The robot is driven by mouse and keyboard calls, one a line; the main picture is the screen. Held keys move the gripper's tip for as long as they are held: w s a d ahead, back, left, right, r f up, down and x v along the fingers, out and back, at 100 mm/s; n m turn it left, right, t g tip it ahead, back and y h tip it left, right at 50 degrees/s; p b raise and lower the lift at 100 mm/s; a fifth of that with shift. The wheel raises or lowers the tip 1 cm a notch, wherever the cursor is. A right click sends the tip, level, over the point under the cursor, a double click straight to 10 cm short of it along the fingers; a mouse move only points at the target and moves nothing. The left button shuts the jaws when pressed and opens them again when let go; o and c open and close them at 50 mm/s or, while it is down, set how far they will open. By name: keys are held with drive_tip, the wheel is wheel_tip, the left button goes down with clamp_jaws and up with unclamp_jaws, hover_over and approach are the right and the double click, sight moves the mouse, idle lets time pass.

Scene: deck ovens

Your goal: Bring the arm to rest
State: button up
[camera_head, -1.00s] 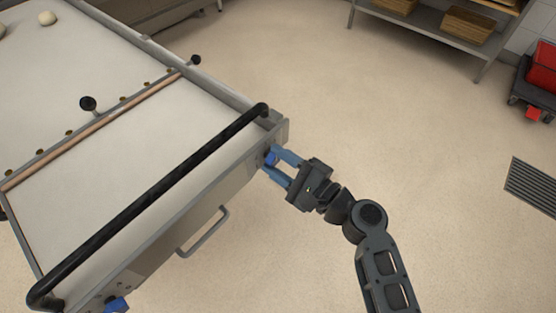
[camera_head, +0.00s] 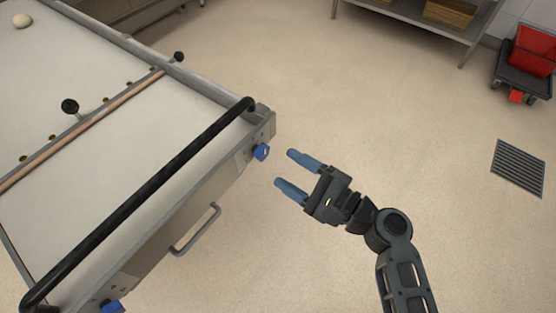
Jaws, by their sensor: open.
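My gripper (camera_head: 291,172) is open and empty, with its two blue fingertips apart. It hangs over the floor, just right of the near right corner of a long loader with a pale belt (camera_head: 110,150). A blue knob (camera_head: 261,152) sits on the loader's end at that corner, left of my fingertips and clear of them. A second blue knob (camera_head: 112,306) is at the bottom of the view, on the same end. My arm reaches in from the lower right, bent at the wrist.
A black bar (camera_head: 150,195) crosses the loader's near end, with a metal handle (camera_head: 196,230) below. A shelf rack (camera_head: 420,25), a red bucket cart (camera_head: 525,65) and a floor grate (camera_head: 518,167) stand off right. Open floor lies between.

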drive_tip(key=shift+s+d, duration=0.4)
drive_tip(key=shift+d, duration=0.05)
drive_tip(key=s+d+f+n+t+h+p, duration=0.1)
drive_tip(key=s+d+n+h+p, duration=0.1)
drive_tip(key=s+d+h, duration=0.5)
drive_tip(key=s+d+f+n+h+p, duration=0.2)
drive_tip(key=s+d+h, duration=0.1)
drive_tip(key=s, duration=0.8)
drive_tip(key=s+d+r+n+t+h+p, duration=0.1)
drive_tip(key=s+r+n, duration=0.4)
drive_tip(key=r, duration=0.6)
drive_tip(key=s+d+r+n+t+h+p, duration=0.2)
drive_tip(key=s+d+r+n, duration=0.3)
drive_tip(key=s+r, duration=0.4)
wheel_tip(320, 180, up, 2)
drive_tip(key=shift+d+r+n+h+p, duration=0.1)
drive_tip(key=shift+d+n+h+p, duration=0.3)
drive_tip(key=shift+h+p, duration=0.2)
drive_tip(key=shift+s, duration=0.1)
drive_tip(key=shift+c, duration=0.5)
